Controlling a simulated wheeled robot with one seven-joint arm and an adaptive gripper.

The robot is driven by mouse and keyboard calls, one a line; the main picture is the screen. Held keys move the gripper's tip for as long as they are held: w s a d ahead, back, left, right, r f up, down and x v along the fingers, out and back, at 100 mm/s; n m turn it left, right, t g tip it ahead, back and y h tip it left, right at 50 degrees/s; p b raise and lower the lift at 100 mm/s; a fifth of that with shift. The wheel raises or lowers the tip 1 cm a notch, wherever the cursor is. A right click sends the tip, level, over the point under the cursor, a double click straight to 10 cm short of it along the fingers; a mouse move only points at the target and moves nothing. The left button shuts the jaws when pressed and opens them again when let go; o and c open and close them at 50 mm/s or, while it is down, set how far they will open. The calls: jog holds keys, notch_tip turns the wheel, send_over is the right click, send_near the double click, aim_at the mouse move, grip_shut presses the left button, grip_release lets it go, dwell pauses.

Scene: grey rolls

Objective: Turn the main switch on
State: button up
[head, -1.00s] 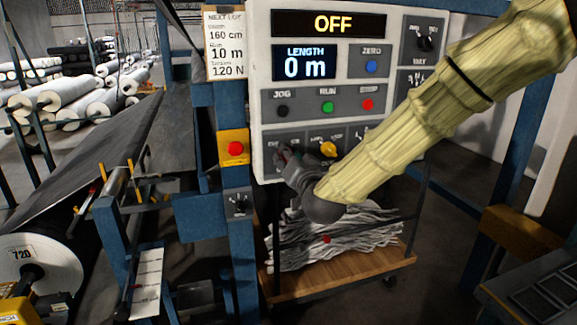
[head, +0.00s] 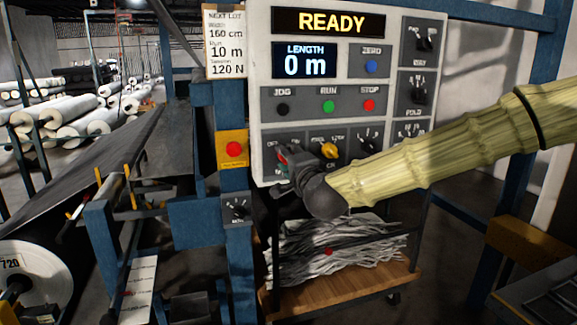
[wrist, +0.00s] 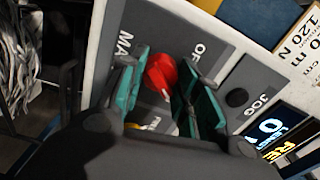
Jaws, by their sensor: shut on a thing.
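The main switch is a red handle (wrist: 160,74) on a grey plate at the lower left of the control panel (head: 259,100). In the wrist view it sits between the two teal finger pads of my gripper (wrist: 163,88), which is shut on it. In the head view my gripper (head: 286,166) is at the panel's lower left corner and mostly covers the switch. The panel's top display (head: 329,22) reads READY in yellow. The length display (head: 305,61) reads 0 m.
A yellow knob (head: 328,149) is just right of the main switch. Black, green and red buttons sit above it. A red stop button (head: 234,149) on a yellow box is on the blue post to the left. A cart (head: 340,285) with grey scraps stands below.

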jog(key=shift+f+m+b, duration=0.1)
jog(key=shift+m+b, duration=0.2)
jog(key=shift+m, duration=0.3)
jog(key=o, duration=1)
jog(key=shift+o, duration=0.2)
jog(key=v, duration=1.2)
